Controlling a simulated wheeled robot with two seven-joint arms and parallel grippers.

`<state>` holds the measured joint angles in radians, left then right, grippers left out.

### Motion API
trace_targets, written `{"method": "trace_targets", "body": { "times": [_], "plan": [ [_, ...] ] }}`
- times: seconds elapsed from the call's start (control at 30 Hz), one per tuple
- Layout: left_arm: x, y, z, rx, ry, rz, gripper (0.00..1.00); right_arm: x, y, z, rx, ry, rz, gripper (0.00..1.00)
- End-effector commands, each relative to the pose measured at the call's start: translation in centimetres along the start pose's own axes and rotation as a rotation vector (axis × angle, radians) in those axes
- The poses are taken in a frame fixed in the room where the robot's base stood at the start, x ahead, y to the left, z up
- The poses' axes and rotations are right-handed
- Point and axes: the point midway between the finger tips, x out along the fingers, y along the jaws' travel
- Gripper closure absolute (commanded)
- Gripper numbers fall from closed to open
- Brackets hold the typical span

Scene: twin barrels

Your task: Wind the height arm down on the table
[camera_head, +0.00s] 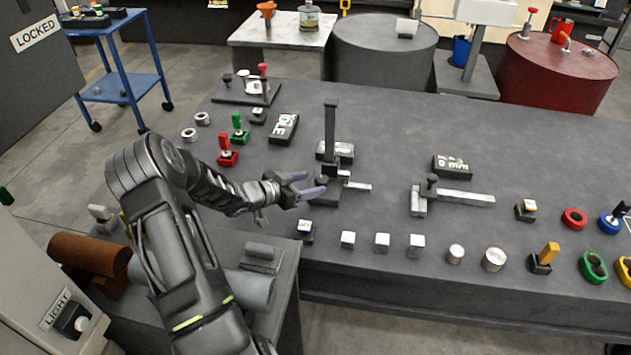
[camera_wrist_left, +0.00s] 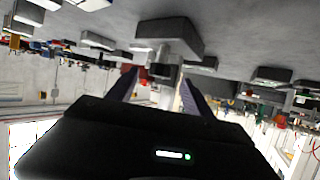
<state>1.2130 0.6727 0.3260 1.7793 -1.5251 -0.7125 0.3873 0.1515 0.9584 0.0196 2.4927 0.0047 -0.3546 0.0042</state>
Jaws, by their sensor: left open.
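The height arm stands on the table (camera_head: 520,165), with a dark upright post (camera_head: 330,130), a base with a small display plate (camera_head: 338,152), and a light bar (camera_head: 357,187) pointing right. A dark knob (camera_head: 321,184) sits at its front left. My left gripper (camera_head: 311,184) is open, its two purple-grey fingers at this knob. In the left wrist view, which looks upside down, the open fingers (camera_wrist_left: 160,92) stand apart with a small part of the device (camera_wrist_left: 163,71) between their tips. I cannot tell whether they touch it. My right gripper is not in view.
A slide with a "0 mm" display (camera_head: 453,166) lies right of the device. Several small blocks and cylinders, such as a white cube (camera_head: 382,241), line the front edge. Red (camera_head: 228,157) and green (camera_head: 239,134) levers stand at the left. The table's back middle is clear.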

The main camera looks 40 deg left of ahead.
Motion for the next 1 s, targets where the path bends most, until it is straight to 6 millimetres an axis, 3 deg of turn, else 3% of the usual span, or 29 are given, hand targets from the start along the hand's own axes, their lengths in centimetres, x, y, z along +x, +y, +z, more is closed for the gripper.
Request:
{"method": "trace_targets", "body": {
  "times": [0.2, 0.53, 1.0],
  "plan": [
    [2.6, 0.0, 0.0, 0.0, 0.0, 0.0, 0.41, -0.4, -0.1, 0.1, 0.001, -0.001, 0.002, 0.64],
    [3.0, 0.0, 0.0, 0.0, -0.001, -0.001, 0.41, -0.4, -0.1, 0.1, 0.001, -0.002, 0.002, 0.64],
    [3.0, 0.0, 0.0, 0.0, -0.001, -0.001, 0.79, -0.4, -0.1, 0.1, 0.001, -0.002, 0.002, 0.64]
  ]
}}
